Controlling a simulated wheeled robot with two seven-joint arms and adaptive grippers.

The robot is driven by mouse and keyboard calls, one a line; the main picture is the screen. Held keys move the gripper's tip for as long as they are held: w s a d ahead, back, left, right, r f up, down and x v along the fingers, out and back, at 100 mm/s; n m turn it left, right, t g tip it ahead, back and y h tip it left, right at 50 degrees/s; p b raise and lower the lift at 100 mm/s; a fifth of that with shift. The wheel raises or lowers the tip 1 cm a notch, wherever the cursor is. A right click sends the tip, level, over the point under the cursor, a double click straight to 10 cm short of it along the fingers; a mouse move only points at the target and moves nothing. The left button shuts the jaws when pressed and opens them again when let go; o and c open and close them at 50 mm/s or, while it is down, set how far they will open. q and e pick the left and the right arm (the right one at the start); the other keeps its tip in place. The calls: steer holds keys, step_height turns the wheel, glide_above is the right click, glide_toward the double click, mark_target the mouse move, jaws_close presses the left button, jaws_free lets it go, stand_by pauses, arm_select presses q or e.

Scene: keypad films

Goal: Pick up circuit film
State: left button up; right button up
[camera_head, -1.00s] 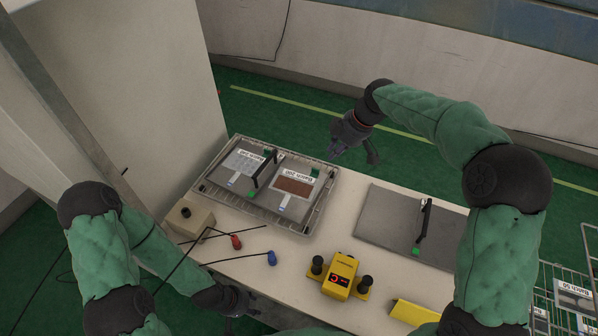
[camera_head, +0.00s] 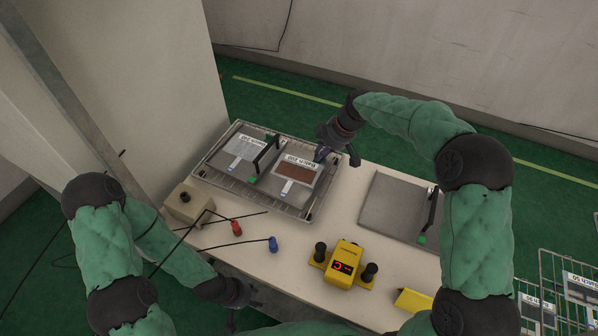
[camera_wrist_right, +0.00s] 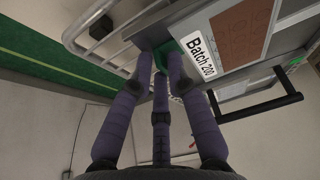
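A brown circuit film with a white label reading "Batch 200" (camera_head: 295,173) lies on the right grey plate in the wire tray (camera_head: 310,213). It also shows in the right wrist view (camera_wrist_right: 241,32). A pale grey film (camera_head: 243,148) lies on the left plate. My right gripper (camera_head: 322,153) is at the back right corner of the brown film's plate. In the right wrist view, its fingers (camera_wrist_right: 158,62) are spread, with their tips close to a green tab (camera_wrist_right: 168,52); contact is unclear. My left gripper (camera_head: 240,303) is low beside the table's front edge, its fingers unclear.
A black handle (camera_head: 265,155) stands between the two films. A grey plate with a black handle (camera_head: 395,207) lies at right. A yellow device (camera_head: 343,263), red plug (camera_head: 236,228), blue plug (camera_head: 273,244) and beige box (camera_head: 188,203) are in front. Wire racks (camera_head: 565,290) stand at lower right.

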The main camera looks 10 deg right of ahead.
steer(key=shift+s+f, duration=0.1)
jaws_close()
